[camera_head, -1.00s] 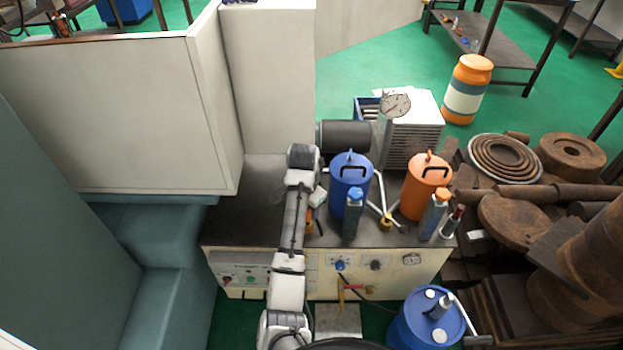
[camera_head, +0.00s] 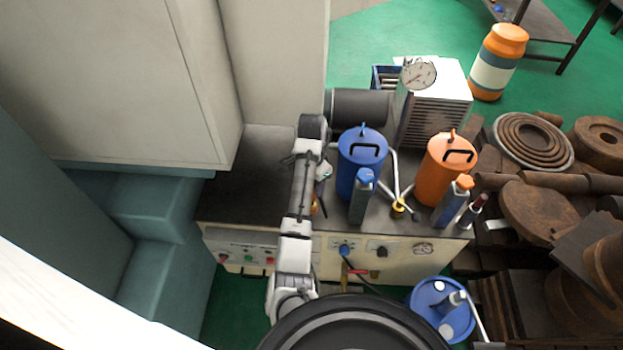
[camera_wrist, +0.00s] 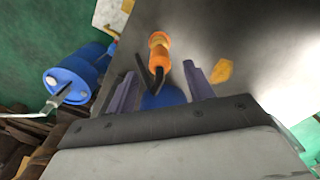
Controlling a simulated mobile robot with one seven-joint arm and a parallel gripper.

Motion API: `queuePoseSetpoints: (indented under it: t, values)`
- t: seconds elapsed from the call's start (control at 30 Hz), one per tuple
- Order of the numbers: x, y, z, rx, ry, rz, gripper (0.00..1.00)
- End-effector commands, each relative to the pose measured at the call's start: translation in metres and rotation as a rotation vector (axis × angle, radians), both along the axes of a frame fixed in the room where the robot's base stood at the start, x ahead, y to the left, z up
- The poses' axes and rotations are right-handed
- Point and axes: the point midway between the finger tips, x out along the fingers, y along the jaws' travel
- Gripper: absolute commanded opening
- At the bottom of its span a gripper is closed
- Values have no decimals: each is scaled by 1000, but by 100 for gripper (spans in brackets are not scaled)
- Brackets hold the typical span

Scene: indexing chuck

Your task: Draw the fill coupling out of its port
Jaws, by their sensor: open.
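In the wrist view my gripper (camera_wrist: 159,70) is open, its two purple fingers apart with nothing clamped between them. An orange fitting (camera_wrist: 158,60) with a black lever-like piece stands between and just beyond the fingertips. A round blue part (camera_wrist: 163,96) lies nearer the palm, between the fingers. The orange fitting may be the fill coupling, but I cannot tell for sure, and its port is not clear. In the head view my gripper (camera_head: 322,174) is low over the dark bench top (camera_head: 250,180), left of the blue canister, and my arm hides most of that spot.
A blue canister (camera_head: 361,170), an orange canister (camera_head: 446,170) and several bottles stand on the bench's right. A grey cabinet wall (camera_head: 275,70) rises behind. The front panel (camera_head: 235,255) carries knobs and a gauge. A blue drum (camera_head: 430,295) stands on the floor, partly hidden.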

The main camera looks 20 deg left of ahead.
Motion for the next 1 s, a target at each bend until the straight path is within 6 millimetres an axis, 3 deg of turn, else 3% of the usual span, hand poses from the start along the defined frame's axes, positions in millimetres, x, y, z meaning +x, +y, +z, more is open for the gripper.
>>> queuePoseSetpoints:
  t: [0.2, 0.4, 0.83, 1.0]
  values:
    - [-2, -1, -41, -2, 6, 0, 52]
    - [-1, 0, -67, -2, 5, 0, 52]
    - [-1, 0, -77, -1, 3, 0, 52]
    - [-1, 0, -77, -1, 3, 0, 31]
